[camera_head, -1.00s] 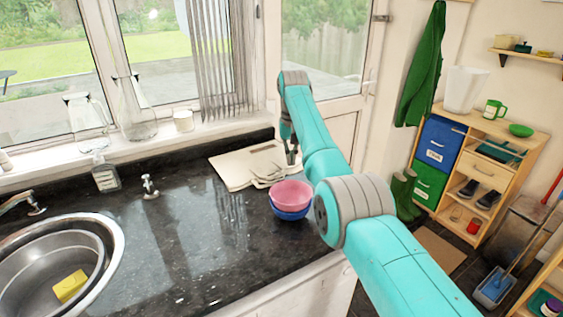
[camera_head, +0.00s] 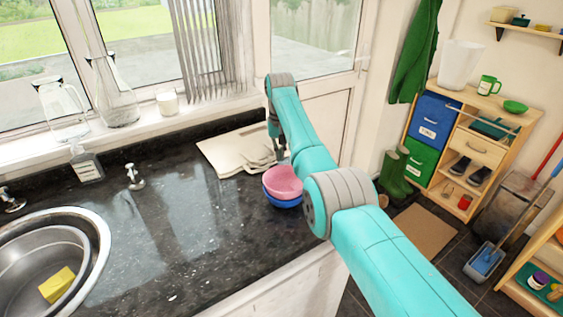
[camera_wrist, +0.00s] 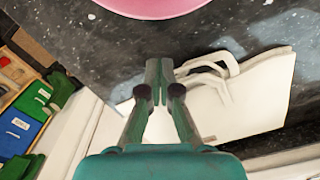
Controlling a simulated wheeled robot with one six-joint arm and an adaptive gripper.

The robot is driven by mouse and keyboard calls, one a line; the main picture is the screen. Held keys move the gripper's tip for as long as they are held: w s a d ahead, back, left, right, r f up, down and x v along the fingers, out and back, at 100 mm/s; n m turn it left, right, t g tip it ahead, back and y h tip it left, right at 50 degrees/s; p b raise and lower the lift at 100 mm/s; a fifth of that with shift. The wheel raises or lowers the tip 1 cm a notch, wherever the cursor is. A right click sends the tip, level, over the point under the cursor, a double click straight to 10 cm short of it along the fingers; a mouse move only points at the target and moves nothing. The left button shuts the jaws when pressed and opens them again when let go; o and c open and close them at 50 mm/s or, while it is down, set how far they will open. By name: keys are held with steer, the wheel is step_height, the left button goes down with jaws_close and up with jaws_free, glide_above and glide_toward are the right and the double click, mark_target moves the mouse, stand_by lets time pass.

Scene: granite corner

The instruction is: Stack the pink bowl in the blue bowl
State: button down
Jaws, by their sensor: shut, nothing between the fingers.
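The pink bowl (camera_head: 283,182) sits in the blue bowl (camera_head: 284,203) on the dark counter, near its front edge. The blue rim and side show below the pink bowl. In the wrist view, part of the pink bowl (camera_wrist: 155,5) shows at the top edge, and the blue bowl is out of sight there. My gripper (camera_wrist: 159,66) is shut and empty, apart from the pink bowl. In the head view my gripper (camera_head: 279,157) is behind the bowls, over the pale folded cloth or bag, partly hidden by my arm.
A steel sink (camera_head: 95,235) with a yellow sponge (camera_head: 57,285) is at left. Glass jugs (camera_head: 112,95) stand on the sill. The counter between sink and bowls is clear.

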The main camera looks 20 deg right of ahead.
mark_target(285, 186)
steer(key=shift+s+a+f, duration=0.1)
steer(key=shift+s+a, duration=0.05)
steer(key=shift+s, duration=0.85)
steer(key=shift+s+a+f, duration=0.1)
steer(key=shift+s, duration=0.9)
